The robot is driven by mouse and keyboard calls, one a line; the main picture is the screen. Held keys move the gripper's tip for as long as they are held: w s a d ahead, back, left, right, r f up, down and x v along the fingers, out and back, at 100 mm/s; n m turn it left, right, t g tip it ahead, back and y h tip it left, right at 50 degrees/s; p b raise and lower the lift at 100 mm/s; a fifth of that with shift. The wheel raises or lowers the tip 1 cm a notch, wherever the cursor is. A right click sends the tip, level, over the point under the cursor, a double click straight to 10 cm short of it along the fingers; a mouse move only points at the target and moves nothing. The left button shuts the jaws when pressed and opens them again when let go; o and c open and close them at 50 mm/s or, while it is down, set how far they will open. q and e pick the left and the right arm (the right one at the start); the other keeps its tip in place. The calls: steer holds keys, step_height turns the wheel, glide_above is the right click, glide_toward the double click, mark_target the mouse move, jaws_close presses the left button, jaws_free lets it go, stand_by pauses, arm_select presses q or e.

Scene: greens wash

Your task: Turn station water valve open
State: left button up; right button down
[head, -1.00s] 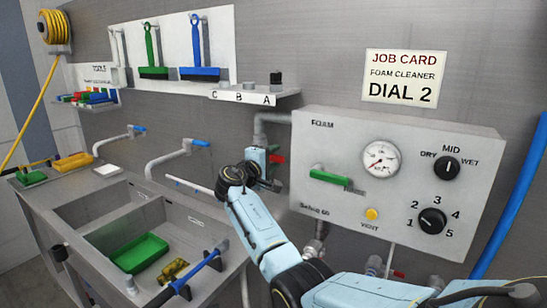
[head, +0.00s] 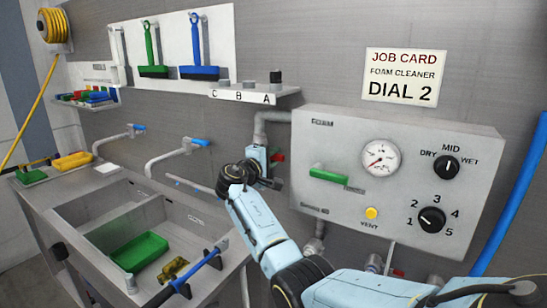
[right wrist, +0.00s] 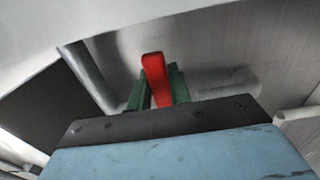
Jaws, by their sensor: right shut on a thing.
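In the right wrist view the red handle (right wrist: 154,78) stands upright between the green fingers. My right gripper (head: 270,160) is at the valve and shut on the red handle. The gripper and wrist hide most of the valve body and part of the pipe. My left gripper is not in view.
The control panel (head: 400,128) has a green lever (head: 328,175), a gauge (head: 381,158) and dials close to the right of my gripper. A shelf (head: 238,96) is above it. A sink (head: 110,206) with a green tray (head: 140,251) is at left. A blue hose (head: 515,190) hangs at right.

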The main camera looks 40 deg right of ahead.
steer(key=shift+w+r+n+p, duration=0.2)
steer(key=shift+r+n+p, duration=1.35)
steer(key=shift+p, duration=0.8)
steer(key=shift+w+a+r+n+p, duration=0.2)
steer(key=shift+r+n+p, duration=0.25)
steer(key=shift+n+p, duration=0.6)
steer(key=shift+w+r+n+p, duration=0.35)
steer(key=shift+n+p, duration=0.15)
steer(key=shift+n, duration=0.3)
steer(key=c, duration=1.3)
jaws_free()
steer(key=shift+a, duration=0.15)
